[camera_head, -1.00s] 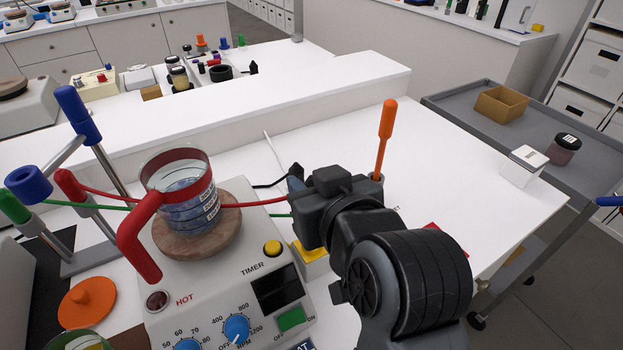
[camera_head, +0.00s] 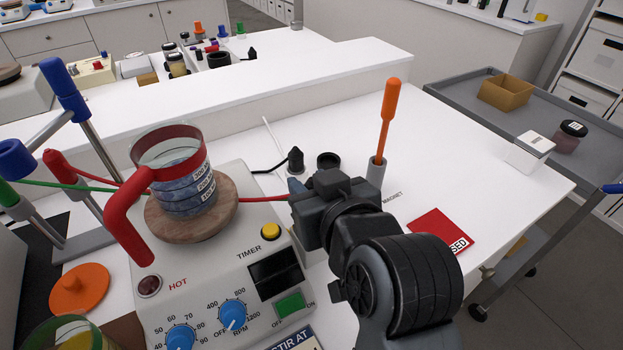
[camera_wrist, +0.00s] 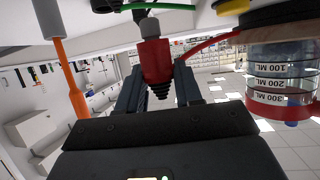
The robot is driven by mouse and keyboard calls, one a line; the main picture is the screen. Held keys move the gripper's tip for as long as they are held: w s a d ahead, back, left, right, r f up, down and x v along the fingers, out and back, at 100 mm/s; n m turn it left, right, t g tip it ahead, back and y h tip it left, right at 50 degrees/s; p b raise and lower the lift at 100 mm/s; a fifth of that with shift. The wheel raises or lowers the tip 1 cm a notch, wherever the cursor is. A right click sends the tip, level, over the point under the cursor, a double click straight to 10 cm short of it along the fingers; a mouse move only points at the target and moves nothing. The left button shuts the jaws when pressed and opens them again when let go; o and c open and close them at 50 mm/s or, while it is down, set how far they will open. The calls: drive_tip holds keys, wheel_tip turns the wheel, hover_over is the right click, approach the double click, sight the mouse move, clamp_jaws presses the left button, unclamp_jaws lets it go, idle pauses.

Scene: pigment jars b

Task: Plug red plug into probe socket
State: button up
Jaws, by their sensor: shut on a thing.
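My gripper (camera_wrist: 158,88) is shut on the red plug (camera_wrist: 152,60), which shows between the fingers in the wrist view. The plug has a black ribbed end and a grey end. A red cable (camera_wrist: 210,45) shows beside it. The red cable (camera_head: 262,198) runs from behind the beaker to my gripper. I cannot make out the probe socket in either view.
A red-handled beaker (camera_head: 183,182) stands on the hotplate's round wooden pad (camera_head: 165,225). An orange rod (camera_head: 387,115) stands in a grey holder right behind my gripper. A black cup (camera_head: 328,160) and a red card (camera_head: 440,232) are nearby. The bench's right side is mostly clear.

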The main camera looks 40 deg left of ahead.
drive_tip(key=shift+f+b, duration=0.3)
drive_tip(key=shift+f, duration=0.5)
drive_tip(key=shift+p, duration=0.55)
idle(1.1)
drive_tip(key=shift+f+b, duration=0.85)
drive_tip(key=shift+f, duration=0.4)
drive_tip(key=o, duration=1.1)
drive_tip(key=v, duration=0.7)
drive_tip(key=shift+s+d+b, duration=0.25)
drive_tip(key=shift+d+b, duration=0.1)
drive_tip(key=shift+b, duration=0.1)
